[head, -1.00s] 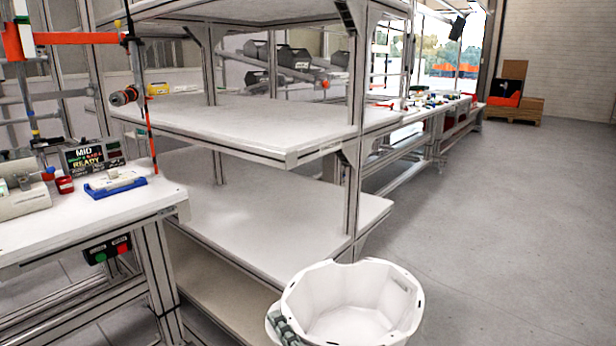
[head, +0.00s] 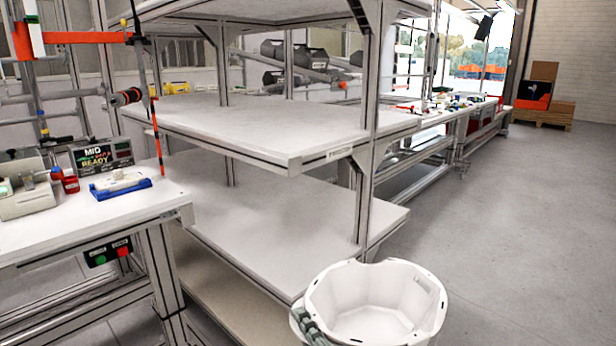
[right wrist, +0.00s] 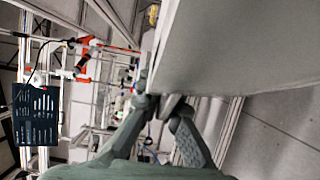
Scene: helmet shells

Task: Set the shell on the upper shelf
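The white helmet shell (head: 378,305) is at the bottom of the head view, its hollow side up, in front of the shelf rack. My right gripper (head: 308,322) is at its left rim. In the right wrist view the two grey-green fingers (right wrist: 165,106) close on the edge of the shell's pale wall (right wrist: 235,45). The rack has a top shelf (head: 240,8), a shelf below it (head: 285,125) with a label on its front corner, and a lower shelf (head: 275,225). The parts of these shelves in view are bare. My left gripper is out of view.
A workbench (head: 105,220) with a blue-based device (head: 120,185) and small items stands at the left. A rack post (head: 368,130) rises at the labelled shelf's right end. Open floor (head: 500,230) lies to the right.

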